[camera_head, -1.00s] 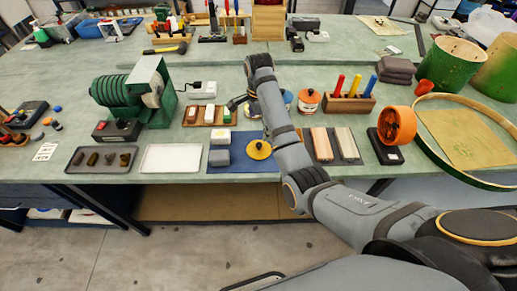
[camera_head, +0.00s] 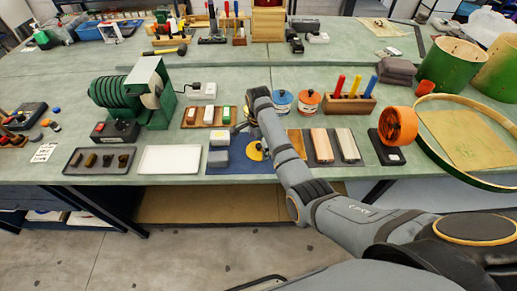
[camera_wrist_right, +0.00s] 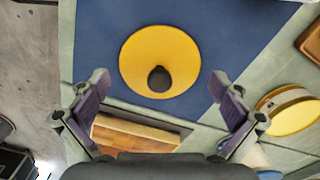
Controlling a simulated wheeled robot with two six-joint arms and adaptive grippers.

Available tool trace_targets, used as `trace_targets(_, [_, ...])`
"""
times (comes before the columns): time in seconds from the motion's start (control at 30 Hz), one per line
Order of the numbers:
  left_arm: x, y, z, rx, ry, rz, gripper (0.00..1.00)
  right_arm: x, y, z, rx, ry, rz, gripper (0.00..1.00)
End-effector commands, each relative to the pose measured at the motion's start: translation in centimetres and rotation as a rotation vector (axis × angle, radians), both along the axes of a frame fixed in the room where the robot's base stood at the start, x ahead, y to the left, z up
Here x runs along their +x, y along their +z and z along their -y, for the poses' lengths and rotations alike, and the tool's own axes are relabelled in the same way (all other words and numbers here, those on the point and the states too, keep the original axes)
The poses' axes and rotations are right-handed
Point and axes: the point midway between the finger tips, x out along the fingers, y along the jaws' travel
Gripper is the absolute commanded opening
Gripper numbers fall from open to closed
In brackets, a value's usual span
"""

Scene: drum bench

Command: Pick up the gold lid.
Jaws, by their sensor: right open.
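The gold lid (camera_head: 254,152) is a round disc with a dark knob, lying on the blue mat (camera_head: 232,166) near the bench's front. My arm partly covers it in the head view. In the right wrist view the lid (camera_wrist_right: 140,68) shows whole, with its knob near its lower middle. My right gripper (camera_head: 243,127) is above the bench, over the lid's far side in the head view. In the right wrist view its two fingers (camera_wrist_right: 163,106) are wide apart and empty, and the lid lies beyond them, not between them. My left gripper is not in view.
Grey blocks (camera_head: 219,139) sit left of the lid. A tray with wooden blocks (camera_head: 321,144) is to the right. Blue (camera_head: 282,100) and orange (camera_head: 309,101) tins stand behind. An orange round device (camera_head: 397,126) is farther right. The white tray (camera_head: 170,159) is bare.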

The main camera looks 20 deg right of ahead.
Motion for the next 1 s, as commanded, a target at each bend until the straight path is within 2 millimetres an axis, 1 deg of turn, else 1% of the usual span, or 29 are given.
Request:
trace_targets(0.17, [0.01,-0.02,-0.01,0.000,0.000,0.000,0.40,0.02,-0.11,0.01,0.000,0.000,0.001,1.00])
trace_targets(0.2, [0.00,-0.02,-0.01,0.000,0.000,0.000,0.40,0.02,-0.11,0.01,0.000,0.000,0.001,0.99])
trace_targets(0.9, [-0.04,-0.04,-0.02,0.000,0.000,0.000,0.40,-0.03,-0.17,-0.01,0.000,0.000,-0.001,0.04])
trace_targets(0.93, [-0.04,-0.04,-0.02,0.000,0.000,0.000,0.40,-0.03,-0.19,-0.01,0.000,0.000,-0.001,0.00])
trace_targets(1.0, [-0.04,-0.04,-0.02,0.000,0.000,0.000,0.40,-0.04,-0.21,-0.01,0.000,0.000,-0.001,0.00])
